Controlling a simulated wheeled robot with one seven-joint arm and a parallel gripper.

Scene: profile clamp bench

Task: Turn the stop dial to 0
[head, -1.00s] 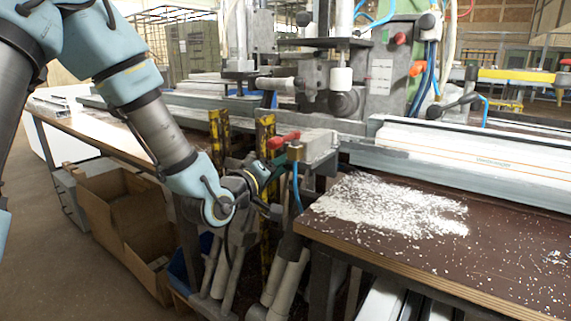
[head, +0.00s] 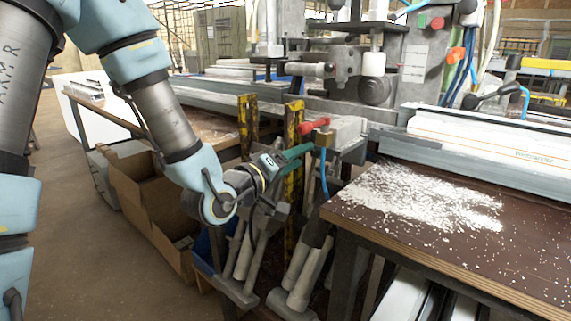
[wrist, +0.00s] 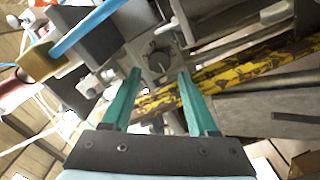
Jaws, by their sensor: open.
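My gripper (wrist: 160,75) has two green fingers, open and spread on either side of the dial in that picture. No contact with the dial is visible, and the remaining distance is hard to judge. In the head view my gripper (head: 308,150) points right, just below the red lever at the machine's near end. I cannot make out the dial there.
A red lever (head: 313,125) and brass fitting (head: 323,138) with a blue hose sit close above my fingers. Yellow-black posts (head: 293,150) stand beside my gripper. Grey pipes (head: 300,280) lean below. A brown bench (head: 420,235) with white chips is at right.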

